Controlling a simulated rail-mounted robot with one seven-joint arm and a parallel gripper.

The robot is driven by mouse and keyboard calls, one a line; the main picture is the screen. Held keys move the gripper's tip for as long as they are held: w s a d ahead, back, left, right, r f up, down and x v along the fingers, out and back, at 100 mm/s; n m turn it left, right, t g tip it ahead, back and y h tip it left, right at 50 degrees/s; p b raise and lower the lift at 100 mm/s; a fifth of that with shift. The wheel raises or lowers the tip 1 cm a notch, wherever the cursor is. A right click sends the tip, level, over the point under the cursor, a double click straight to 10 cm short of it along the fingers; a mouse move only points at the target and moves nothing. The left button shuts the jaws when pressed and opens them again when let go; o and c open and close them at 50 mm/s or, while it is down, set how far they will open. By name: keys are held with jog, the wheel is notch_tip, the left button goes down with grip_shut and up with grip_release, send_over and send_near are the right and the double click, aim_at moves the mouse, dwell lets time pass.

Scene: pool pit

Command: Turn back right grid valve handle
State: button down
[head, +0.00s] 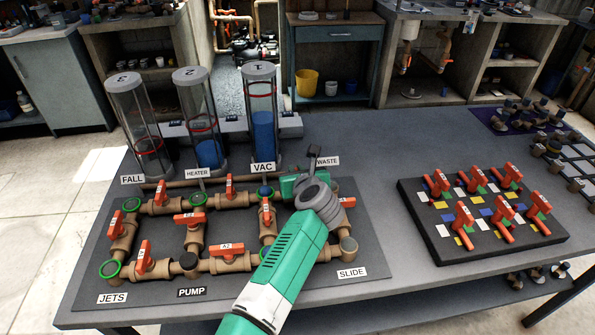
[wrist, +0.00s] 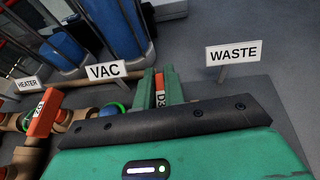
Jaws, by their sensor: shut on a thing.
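My gripper (head: 298,187) is over the back right of the pipe grid, between the VAC sign (head: 263,168) and the WASTE sign (head: 327,161). In the wrist view its green fingers (wrist: 160,92) are shut on an orange valve handle (wrist: 160,98) with a white label, pointing roughly away from the wrist. Only a narrow strip of this handle shows between the fingers. In the head view the gripper and arm hide it and its valve body. The tan pipe grid (head: 235,264) lies on a dark board.
Other orange handles stand close by, including one left of the gripper (head: 266,212) and one to its right (head: 347,202). Three clear cylinders (head: 263,120) with blue liquid in some stand behind. A black board with red-orange handles (head: 410,205) lies right, with bare table between.

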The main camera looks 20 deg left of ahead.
jog(key=shift+s+a+f+n+g+y, duration=0.1)
jog(key=shift+f+n+g+y, duration=0.1)
jog(key=shift+n+g+y, duration=0.85)
jog(key=shift+s+a+f+n+g+y+b, duration=0.1)
jog(key=shift+f+n+g+y+b, duration=0.1)
jog(key=shift+n+g+y+b, duration=0.55)
jog(key=n+b, duration=0.1)
jog(key=b, duration=0.2)
jog(key=n+g+y+b, duration=0.1)
jog(key=b, duration=0.2)
jog(key=shift+s+a+f+b, duration=0.15)
jog(key=shift+f+b, duration=0.05)
jog(key=shift+b, duration=0.15)
jog(key=shift+r+g+b, duration=0.15)
jog(key=shift+g+b, duration=0.25)
jog(key=shift+b, duration=0.65)
jog(key=shift+s+r+n+b, duration=0.1)
jog(key=shift+n+b, duration=0.2)
jog(key=shift+b, duration=0.05)
jog(key=shift+r, duration=0.3)
jog(key=c, duration=1.5)
grip_release()
